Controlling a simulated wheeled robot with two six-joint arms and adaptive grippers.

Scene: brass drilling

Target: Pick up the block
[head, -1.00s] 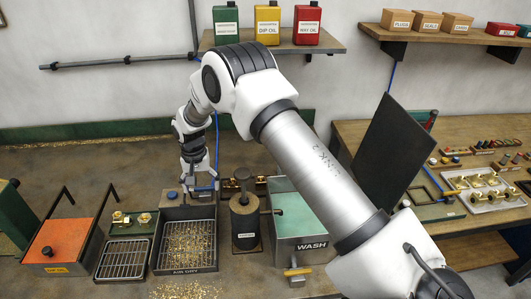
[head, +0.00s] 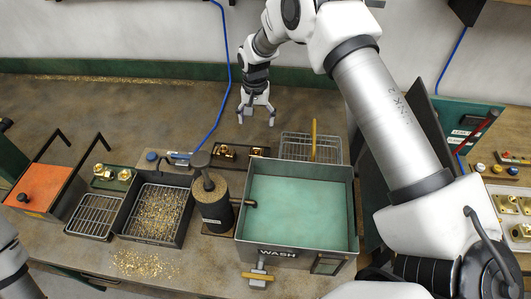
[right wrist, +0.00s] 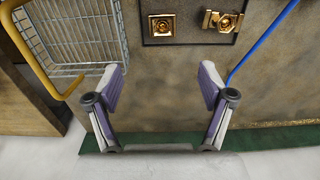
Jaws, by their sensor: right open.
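Two brass pieces sit side by side on a dark plate behind the pump can. One is a squarish brass block (head: 254,152), which also shows in the right wrist view (right wrist: 161,25). The other is a brass fitting with a hex part (head: 226,152), also in the right wrist view (right wrist: 222,21). My right gripper (head: 256,121) hangs above the bench on the wall side of the plate. Its jaws (right wrist: 160,82) are open and empty, with only bare bench between them. My left gripper is not in view.
The wash tank (head: 345,205) and a wire basket with a yellow handle (head: 313,140) stand to the right. The pump can (head: 217,215) and drying tray (head: 130,222) stand in front. A blue hose (head: 228,80) runs beside my gripper.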

